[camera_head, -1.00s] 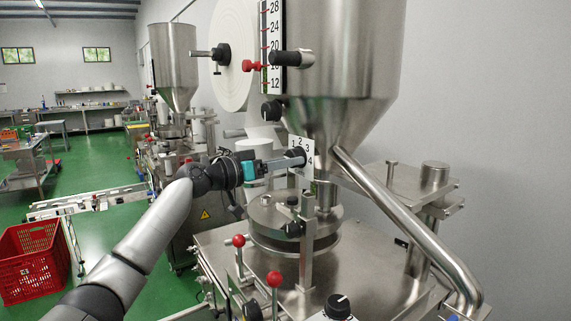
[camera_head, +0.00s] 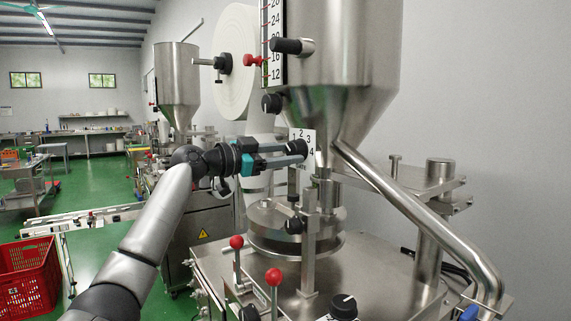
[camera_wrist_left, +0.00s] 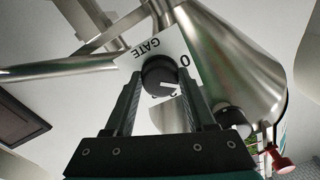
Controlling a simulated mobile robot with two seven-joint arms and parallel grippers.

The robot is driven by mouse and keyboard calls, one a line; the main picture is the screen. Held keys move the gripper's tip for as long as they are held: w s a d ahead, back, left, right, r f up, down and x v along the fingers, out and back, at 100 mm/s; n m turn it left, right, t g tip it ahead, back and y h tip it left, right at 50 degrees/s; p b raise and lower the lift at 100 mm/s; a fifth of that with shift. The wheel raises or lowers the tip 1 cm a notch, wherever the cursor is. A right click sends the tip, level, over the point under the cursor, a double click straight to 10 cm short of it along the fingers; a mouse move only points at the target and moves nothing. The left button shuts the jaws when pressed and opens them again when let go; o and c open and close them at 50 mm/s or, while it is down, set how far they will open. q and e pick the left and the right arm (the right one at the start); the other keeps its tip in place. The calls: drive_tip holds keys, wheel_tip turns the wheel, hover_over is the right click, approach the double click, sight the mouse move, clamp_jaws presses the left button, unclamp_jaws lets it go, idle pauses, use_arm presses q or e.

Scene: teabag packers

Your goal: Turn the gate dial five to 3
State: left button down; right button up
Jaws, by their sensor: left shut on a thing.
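The gate dial (camera_wrist_left: 158,76) is a round black knob with a white pointer line. It sits on a white plate marked GATE, with a 0 beside the knob in the left wrist view. In the head view the number plate (camera_head: 309,136) shows 1, 2, 3 and 4 below the steel hopper. My left gripper (camera_head: 301,147) reaches in from the left, its fingers either side of the dial and shut on it. In the wrist view the pointer line points right, towards a digit partly hidden by a finger. My right gripper is not in view.
The steel hopper (camera_head: 335,50) rises above the dial, and a slanted steel pipe (camera_head: 420,215) runs down to the right. Two red-knobbed levers (camera_head: 274,277) and another black dial (camera_head: 342,306) stand below. A red crate (camera_head: 28,280) is at the lower left.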

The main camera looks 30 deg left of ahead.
use_arm(q)
drive_tip(key=shift+m, duration=0.5)
drive_tip(key=shift+b, duration=0.3)
drive_tip(key=shift+c, duration=1.2)
unclamp_jaws()
drive_tip(key=b+v, duration=0.5)
drive_tip(key=v, duration=1)
drive_tip(key=shift+b, duration=0.3)
drive_tip(key=shift+s+a, duration=0.1)
